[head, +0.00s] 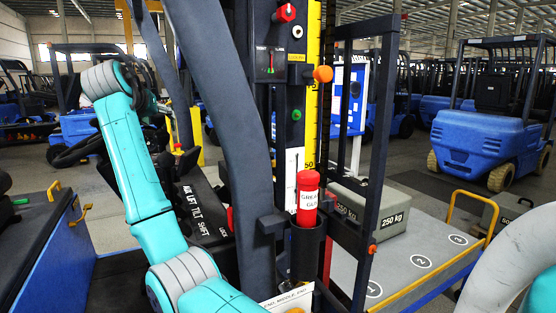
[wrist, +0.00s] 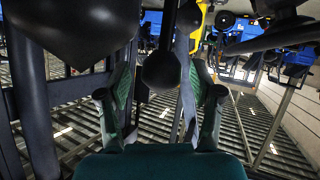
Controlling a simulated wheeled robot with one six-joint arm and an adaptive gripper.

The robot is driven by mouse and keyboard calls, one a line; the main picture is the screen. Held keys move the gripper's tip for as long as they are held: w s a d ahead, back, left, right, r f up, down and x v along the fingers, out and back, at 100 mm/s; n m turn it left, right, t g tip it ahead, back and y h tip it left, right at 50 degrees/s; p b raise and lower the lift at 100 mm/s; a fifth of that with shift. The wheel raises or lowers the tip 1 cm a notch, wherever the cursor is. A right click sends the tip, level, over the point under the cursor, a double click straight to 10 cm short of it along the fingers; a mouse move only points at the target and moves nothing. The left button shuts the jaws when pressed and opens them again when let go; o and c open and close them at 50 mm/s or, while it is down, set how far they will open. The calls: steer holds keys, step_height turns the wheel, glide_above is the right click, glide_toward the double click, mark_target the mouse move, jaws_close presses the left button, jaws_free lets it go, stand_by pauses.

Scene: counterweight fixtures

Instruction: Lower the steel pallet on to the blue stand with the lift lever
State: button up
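My gripper (wrist: 160,95) is open in the wrist view, with its green-padded fingers on either side of a round black lever knob (wrist: 162,70). Gaps show between knob and fingers. I cannot tell which lever this knob belongs to. A larger dark knob (wrist: 75,25) is close at the upper left. In the head view the lever panel (head: 205,212) reads AUX, LIFT, TILT, SHIFT; my arm reaches over it, and the gripper there is mostly hidden. The mast with a yellow scale (head: 313,100) stands right of it. I cannot make out the steel pallet or the blue stand for certain.
A grey 250 kg weight (head: 370,208) stands behind the mast. A grey platform (head: 420,250) with numbered circles and a yellow rail lies to the right. Blue forklifts (head: 485,125) stand behind.

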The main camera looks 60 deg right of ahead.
steer(key=v, duration=1)
stand_by(0.3)
stand_by(0.8)
